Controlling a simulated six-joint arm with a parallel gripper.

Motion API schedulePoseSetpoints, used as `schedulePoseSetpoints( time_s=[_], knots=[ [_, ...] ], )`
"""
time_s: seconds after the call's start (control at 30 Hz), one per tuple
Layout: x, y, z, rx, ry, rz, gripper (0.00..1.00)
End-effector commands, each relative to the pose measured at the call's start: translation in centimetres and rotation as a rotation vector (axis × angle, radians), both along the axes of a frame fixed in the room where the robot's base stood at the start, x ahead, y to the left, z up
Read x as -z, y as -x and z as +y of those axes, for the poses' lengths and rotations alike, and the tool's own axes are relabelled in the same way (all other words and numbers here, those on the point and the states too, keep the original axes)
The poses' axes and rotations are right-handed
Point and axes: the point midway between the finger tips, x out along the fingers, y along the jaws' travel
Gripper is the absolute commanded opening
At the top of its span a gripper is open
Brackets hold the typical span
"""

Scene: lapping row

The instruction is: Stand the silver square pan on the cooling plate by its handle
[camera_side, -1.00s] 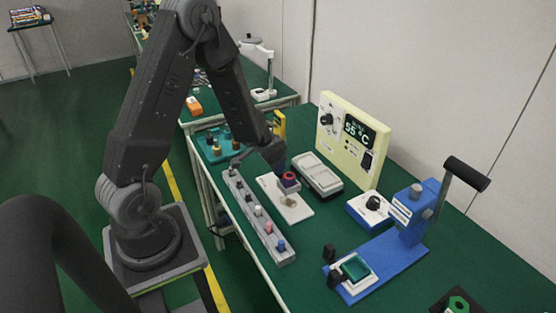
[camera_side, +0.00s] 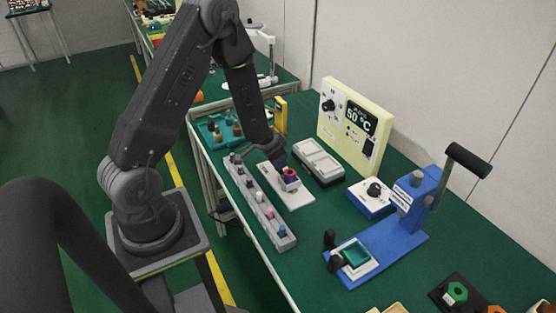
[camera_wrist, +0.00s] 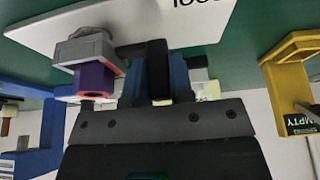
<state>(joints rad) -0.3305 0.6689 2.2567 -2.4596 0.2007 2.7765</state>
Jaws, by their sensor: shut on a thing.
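The small silver square pan (camera_side: 290,187) is at the white plate (camera_side: 299,199), which I take for the cooling plate. A purple piece with a red ring on top stands in the pan. My gripper (camera_side: 281,162) is shut on the pan's handle from above. In the wrist view, turned upside down, the black handle (camera_wrist: 157,68) is between my gripper's blue fingers (camera_wrist: 158,75). The grey pan (camera_wrist: 86,48) shows left of it, against the white plate (camera_wrist: 130,20). I cannot tell whether the pan's base touches the plate.
A grey rail (camera_side: 246,189) with several coloured pegs lies along the plate's left side. A pale two-pad box (camera_side: 318,160) stands behind. A yellow panel (camera_side: 335,123) reads 50 °C. A blue dial box (camera_side: 370,197) and blue press (camera_side: 400,238) stand right. A yellow stand (camera_side: 281,116) is behind.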

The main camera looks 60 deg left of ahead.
Motion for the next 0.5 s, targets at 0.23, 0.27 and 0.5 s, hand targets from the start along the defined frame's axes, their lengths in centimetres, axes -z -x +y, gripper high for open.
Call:
schedulePoseSetpoints(
  time_s=[0.23,0.27,0.5],
  knots=[
    [0.48,-0.04,-0.01,0.0,0.001,0.0,0.0],
    [0.54,-0.04,-0.01,0.0,0.001,0.0,0.0],
    [0.97,-0.07,0.0,-0.001,0.001,-0.001,0.0]
  ],
)
